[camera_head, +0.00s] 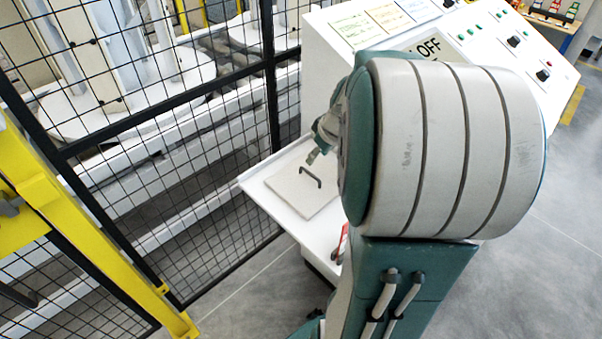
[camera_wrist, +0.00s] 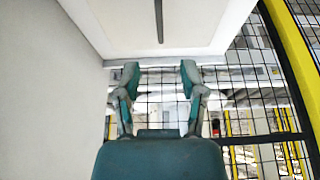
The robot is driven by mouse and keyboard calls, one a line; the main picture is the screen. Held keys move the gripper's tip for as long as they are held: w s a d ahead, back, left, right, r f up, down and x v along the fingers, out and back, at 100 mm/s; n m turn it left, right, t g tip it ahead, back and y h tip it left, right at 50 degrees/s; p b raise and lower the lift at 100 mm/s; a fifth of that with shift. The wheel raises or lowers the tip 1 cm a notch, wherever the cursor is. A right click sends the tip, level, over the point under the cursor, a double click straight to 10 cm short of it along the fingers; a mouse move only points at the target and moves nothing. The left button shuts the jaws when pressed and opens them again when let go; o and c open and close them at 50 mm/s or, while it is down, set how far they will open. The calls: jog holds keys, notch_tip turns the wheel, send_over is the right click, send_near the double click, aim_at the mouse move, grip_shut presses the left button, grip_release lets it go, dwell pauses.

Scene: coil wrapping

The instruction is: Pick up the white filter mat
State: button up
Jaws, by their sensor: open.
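The white filter mat (camera_head: 290,192) is a flat square plate with a dark bar handle (camera_head: 311,177) on top. It lies on a white table shelf (camera_head: 258,183) below the control panel. It also shows at the top of the wrist view (camera_wrist: 192,24), with its handle (camera_wrist: 158,20) as a dark line. My gripper (camera_head: 315,156) is close to the handle in the head view, mostly hidden behind my arm. In the wrist view my gripper (camera_wrist: 160,72) has its two fingers spread, with nothing between them. The fingers point toward the mat and appear apart from the handle.
A white control panel (camera_head: 325,55) with buttons and an OFF label stands behind the shelf. A black mesh fence (camera_head: 180,130) runs along the left, with a yellow frame (camera_head: 70,220) beside it. A red object (camera_head: 341,243) is partly hidden by my arm. Grey floor lies open at right.

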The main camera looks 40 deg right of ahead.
aim_at(310, 173)
jog(key=x, duration=0.3)
jog(key=shift+a+f, duration=0.1)
jog(key=shift+f, duration=0.3)
jog(key=shift+s+x, duration=0.2)
jog(key=shift+x, duration=1.15)
jog(key=shift+s+x, duration=0.15)
jog(key=shift+x, duration=1.25)
jog(key=shift+f, duration=0.1)
grip_shut()
